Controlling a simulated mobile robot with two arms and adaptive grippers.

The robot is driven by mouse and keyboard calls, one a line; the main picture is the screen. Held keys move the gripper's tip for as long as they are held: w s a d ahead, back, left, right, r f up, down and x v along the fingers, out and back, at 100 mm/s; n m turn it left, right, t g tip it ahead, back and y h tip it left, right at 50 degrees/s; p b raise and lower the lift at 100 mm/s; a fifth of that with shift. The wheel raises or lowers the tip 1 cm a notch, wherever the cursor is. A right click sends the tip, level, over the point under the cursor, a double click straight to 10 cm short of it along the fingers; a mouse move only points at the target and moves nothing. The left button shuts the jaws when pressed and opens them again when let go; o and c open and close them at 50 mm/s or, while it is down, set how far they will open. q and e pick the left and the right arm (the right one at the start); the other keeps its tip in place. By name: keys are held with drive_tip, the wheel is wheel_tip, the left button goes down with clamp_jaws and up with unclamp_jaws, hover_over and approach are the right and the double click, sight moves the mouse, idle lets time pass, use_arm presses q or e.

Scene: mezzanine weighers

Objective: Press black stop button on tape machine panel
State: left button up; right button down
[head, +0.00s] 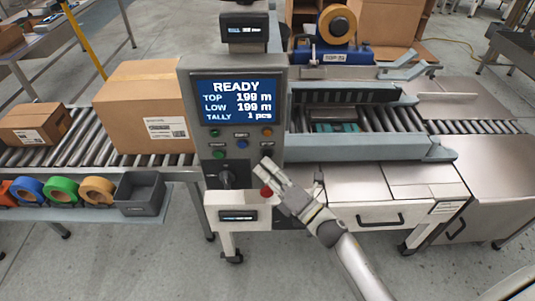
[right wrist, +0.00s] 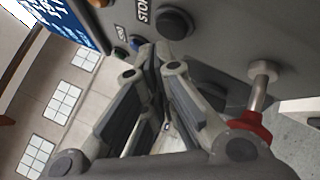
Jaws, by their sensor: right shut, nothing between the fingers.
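The tape machine panel (head: 195,120) stands upright in the middle of the head view. Its lit screen (head: 238,101) reads READY. The black stop button (head: 266,146) is at the lower right of the button group. In the right wrist view the black button (right wrist: 175,22) sits beside the word STOP. My right gripper (head: 266,164) is shut and empty, with its fingertips just below the button in the head view. The fingertips (right wrist: 152,50) appear close to the panel face, beside the button; I cannot tell whether they touch the panel. My left gripper is not in view.
A red knob (head: 266,191) sits just below my right fingertips. A black rotary switch (head: 226,179) is at lower left on the panel. A large carton (head: 140,105) stands on the rollers to the left. Tape rolls (head: 62,190) and a grey bin (head: 140,193) line the front.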

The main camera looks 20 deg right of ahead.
drive_tip(key=shift+s, duration=0.15)
drive_tip(key=shift+s+a, duration=0.25)
drive_tip(key=shift+s, duration=0.55)
drive_tip(key=shift+s+a, duration=0.25)
drive_tip(key=shift+s, duration=0.55)
drive_tip(key=shift+s+a, duration=0.25)
drive_tip(key=shift+s, duration=0.55)
